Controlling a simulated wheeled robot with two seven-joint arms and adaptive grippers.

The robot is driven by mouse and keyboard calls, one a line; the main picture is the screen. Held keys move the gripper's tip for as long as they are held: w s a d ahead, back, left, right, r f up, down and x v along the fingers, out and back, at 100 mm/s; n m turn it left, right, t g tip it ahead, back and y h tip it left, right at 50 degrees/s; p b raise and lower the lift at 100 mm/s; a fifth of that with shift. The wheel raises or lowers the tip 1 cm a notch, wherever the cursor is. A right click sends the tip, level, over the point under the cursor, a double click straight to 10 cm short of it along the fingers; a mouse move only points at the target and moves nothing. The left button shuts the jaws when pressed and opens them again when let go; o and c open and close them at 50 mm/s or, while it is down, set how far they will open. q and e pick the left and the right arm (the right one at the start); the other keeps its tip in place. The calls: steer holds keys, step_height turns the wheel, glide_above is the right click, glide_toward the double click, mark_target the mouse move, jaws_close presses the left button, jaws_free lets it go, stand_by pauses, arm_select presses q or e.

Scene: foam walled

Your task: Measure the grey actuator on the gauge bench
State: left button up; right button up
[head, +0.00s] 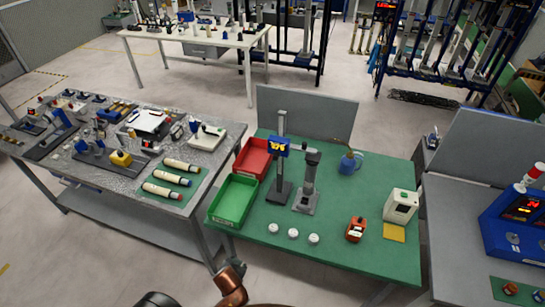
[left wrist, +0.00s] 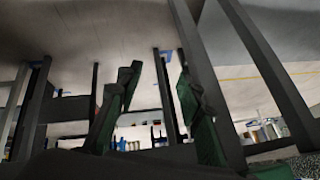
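The gauge bench (head: 370,215) has a green top and stands in the middle of the head view. On it a dark column carries a blue gauge head (head: 281,146) with a lit display and an arm reaching right. A dark grey upright cylinder, apparently the grey actuator (head: 309,174), stands under that arm on a grey base (head: 306,202). I cannot tell whether the arm touches it. My left gripper (left wrist: 158,95) shows in the left wrist view with its green-padded fingers apart and nothing between them. My right gripper is not in view.
On the bench are a red bin (head: 253,158), a green bin (head: 233,201), several white knobs (head: 293,233), a blue jug (head: 349,163), an orange device (head: 355,229) and a white box (head: 401,206). A cluttered grey table (head: 105,180) stands left, and another with a blue instrument (head: 518,222) right.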

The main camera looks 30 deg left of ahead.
mark_target(275, 158)
arm_select(q)
steer(key=w+a+r+n+t+y+p, duration=0.1)
steer(key=w+r+t+p, duration=0.15)
steer(key=r, duration=1.15)
steer(key=w+a+r+n+t+y+p, duration=0.1)
steer(key=w+r+p, duration=0.15)
steer(key=r, duration=1.05)
steer(key=w+d+r+m+t+h+p, duration=0.1)
steer(key=w+d+r+t, duration=0.25)
steer(key=w+r, duration=0.4)
steer(key=w+d+r+m+t, duration=0.1)
steer(key=w+d+r+t, duration=0.3)
steer(key=r, duration=0.7)
steer(key=shift+t, duration=0.3)
steer(key=p+x, duration=0.2)
steer(key=x, duration=0.6)
steer(key=shift+r, duration=0.1)
steer(key=shift+w+a, duration=0.1)
steer(key=shift+w, duration=0.35)
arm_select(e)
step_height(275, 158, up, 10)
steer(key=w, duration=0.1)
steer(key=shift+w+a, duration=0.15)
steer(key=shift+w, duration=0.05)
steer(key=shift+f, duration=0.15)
